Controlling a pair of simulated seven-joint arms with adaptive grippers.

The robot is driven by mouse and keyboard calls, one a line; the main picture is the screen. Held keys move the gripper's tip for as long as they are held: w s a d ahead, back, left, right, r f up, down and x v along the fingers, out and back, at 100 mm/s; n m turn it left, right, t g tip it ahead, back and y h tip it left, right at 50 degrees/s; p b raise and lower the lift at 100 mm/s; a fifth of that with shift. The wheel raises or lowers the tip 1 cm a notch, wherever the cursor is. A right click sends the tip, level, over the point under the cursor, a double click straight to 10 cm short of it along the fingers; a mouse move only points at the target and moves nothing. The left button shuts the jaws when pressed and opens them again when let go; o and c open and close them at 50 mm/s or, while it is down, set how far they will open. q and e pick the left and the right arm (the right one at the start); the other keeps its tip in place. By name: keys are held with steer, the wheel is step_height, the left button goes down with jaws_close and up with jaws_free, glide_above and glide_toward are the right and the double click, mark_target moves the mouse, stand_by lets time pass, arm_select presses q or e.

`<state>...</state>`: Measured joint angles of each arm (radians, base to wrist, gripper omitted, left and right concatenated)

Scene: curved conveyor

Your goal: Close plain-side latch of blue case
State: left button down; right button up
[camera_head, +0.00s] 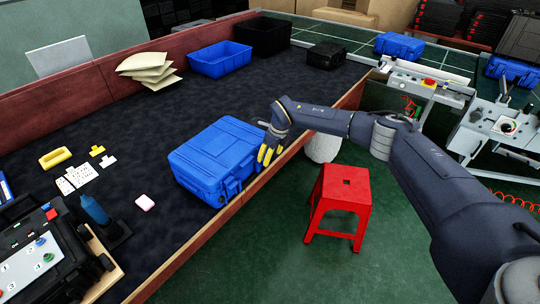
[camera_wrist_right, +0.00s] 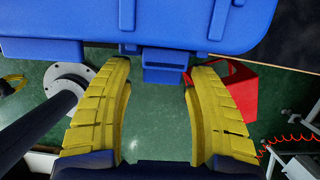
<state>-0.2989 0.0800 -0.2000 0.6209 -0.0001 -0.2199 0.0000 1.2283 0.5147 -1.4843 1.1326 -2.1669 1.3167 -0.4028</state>
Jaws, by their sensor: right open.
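The blue case (camera_head: 215,152) lies shut-lidded on the dark conveyor, close to its right edge. Its blue body also fills the top of the right wrist view (camera_wrist_right: 180,22). In that view a blue latch (camera_wrist_right: 163,60) sticks out from the case edge, between and just beyond my fingertips. Whether it is fastened I cannot tell. My right gripper (camera_head: 266,154) is beside the case's right side, over the conveyor edge. Its yellow fingers stand wide apart with nothing between them in the right wrist view (camera_wrist_right: 160,78). My left gripper is not in view.
A wooden rail (camera_head: 178,262) borders the conveyor. A red stool (camera_head: 341,193) stands on the green floor below my right arm. A blue bin (camera_head: 220,61), pale sacks (camera_head: 148,68) and a black case (camera_head: 325,55) sit further back.

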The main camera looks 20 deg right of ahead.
steer(key=v, duration=1.2)
stand_by(0.4)
